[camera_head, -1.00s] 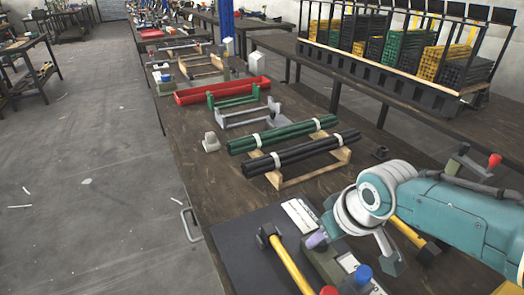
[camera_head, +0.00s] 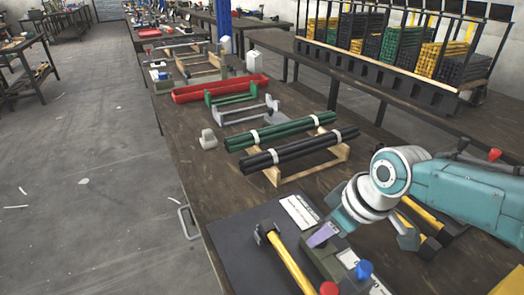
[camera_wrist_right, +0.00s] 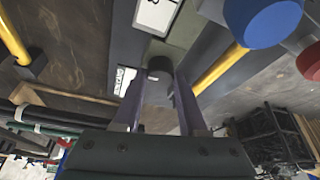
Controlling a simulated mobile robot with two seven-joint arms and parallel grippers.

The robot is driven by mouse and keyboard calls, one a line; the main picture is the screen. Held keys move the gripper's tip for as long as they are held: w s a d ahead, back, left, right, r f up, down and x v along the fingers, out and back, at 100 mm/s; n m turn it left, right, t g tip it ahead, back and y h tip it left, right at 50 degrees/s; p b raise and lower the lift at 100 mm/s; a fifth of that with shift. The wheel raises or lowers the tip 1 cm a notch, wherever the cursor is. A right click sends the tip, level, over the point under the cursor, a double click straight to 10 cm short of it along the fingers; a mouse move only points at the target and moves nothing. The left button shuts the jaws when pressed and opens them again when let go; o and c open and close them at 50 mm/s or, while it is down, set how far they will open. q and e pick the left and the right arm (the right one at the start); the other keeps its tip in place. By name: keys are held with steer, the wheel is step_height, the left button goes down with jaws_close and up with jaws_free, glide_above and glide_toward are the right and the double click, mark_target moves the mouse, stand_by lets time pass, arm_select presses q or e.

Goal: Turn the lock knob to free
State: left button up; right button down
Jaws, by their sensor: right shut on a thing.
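The press (camera_head: 322,264), an olive-green block with white labels, sits on the dark mat near the front of the bench. The lock knob (camera_wrist_right: 160,66) is a short dark grey cylinder on it. My right gripper (camera_wrist_right: 158,92) is shut on the knob, with one purple finger on each side. In the head view my right gripper (camera_head: 322,235) comes down over the press and hides the knob. A blue knob (camera_head: 364,270) and a red knob (camera_head: 328,288) show near it. The knob's turn angle cannot be read. My left gripper is out of view.
A yellow-handled hammer (camera_head: 288,262) lies left of the press, and other yellow handles (camera_head: 424,218) lie to its right. A wooden rack with black tubes (camera_head: 300,152), green tubes (camera_head: 280,133) and a red tray (camera_head: 220,88) stand farther back. The mat (camera_head: 235,250) is clear at left.

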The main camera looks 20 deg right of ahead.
steer(key=shift+c, duration=2.3)
jaws_free()
steer(key=p+v, duration=0.5)
steer(key=v, duration=0.5)
